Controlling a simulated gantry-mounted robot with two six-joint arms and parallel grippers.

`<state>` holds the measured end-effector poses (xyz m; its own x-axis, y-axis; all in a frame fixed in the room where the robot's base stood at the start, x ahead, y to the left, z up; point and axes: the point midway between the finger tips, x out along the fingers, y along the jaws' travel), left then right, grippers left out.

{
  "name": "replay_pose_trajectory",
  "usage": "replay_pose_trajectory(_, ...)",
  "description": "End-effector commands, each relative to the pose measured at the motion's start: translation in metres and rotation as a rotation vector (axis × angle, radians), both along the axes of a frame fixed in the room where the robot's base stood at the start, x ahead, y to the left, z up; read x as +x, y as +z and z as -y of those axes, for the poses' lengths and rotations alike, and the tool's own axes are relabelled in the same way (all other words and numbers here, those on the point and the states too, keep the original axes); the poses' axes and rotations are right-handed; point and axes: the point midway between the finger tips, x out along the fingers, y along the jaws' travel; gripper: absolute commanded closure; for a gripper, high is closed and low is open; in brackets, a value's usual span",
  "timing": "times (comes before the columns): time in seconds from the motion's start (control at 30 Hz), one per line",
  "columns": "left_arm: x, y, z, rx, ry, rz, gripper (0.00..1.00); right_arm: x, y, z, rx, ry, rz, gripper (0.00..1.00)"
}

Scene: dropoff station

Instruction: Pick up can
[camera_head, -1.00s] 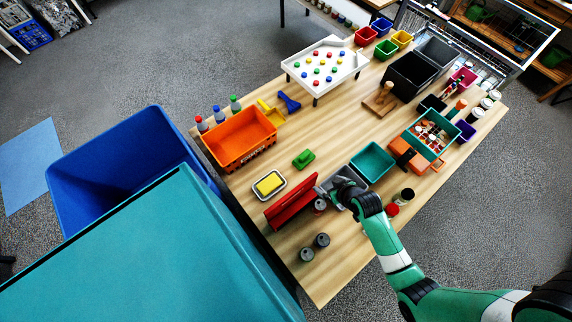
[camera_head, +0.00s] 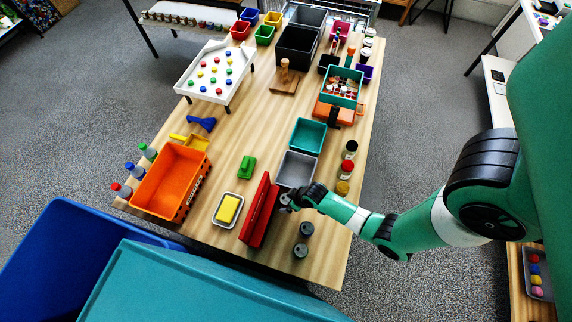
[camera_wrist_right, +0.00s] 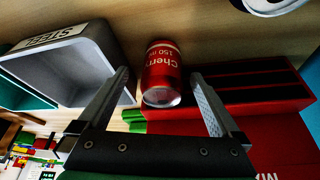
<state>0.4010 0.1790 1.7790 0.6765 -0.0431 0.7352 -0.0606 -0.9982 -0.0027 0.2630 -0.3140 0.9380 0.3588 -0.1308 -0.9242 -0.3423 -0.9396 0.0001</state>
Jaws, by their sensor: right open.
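A red can (camera_wrist_right: 161,70) with white lettering stands on the wooden table in the right wrist view. My right gripper (camera_wrist_right: 160,77) is open, with one finger on each side of the can and a gap to each. In the head view my right gripper (camera_head: 287,199) is low at the right side of the red box, and the can there is mostly hidden by it. Two dark cans with grey tops, a nearer one (camera_head: 301,250) and a farther one (camera_head: 306,229), stand near the table's front edge. My left gripper is not in view.
The red box (camera_head: 258,212) stands close beside the can. A grey bin (camera_head: 296,168) and a teal bin (camera_head: 308,135) lie behind my gripper. Several jars, one with a red lid (camera_head: 346,168), line the right edge. A yellow sponge in a tray (camera_head: 228,208) is left.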

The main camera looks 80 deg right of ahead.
Motion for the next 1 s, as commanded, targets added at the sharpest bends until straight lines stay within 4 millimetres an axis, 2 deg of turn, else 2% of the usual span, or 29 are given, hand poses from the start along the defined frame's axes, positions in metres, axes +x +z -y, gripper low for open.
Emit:
replay_pose_trajectory(0.2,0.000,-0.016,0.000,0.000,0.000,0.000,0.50,0.012,-0.037,0.001,0.000,0.000,-0.001,0.01)
replay_pose_trajectory(0.5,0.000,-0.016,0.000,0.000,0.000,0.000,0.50,0.015,-0.041,0.002,0.000,0.000,0.001,0.01)
replay_pose_trajectory(0.9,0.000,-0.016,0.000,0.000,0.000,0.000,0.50,0.015,-0.041,0.002,0.000,0.000,0.001,0.72)
replay_pose_trajectory(1.0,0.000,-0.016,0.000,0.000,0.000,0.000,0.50,0.015,-0.041,0.002,0.000,0.000,0.001,0.87)
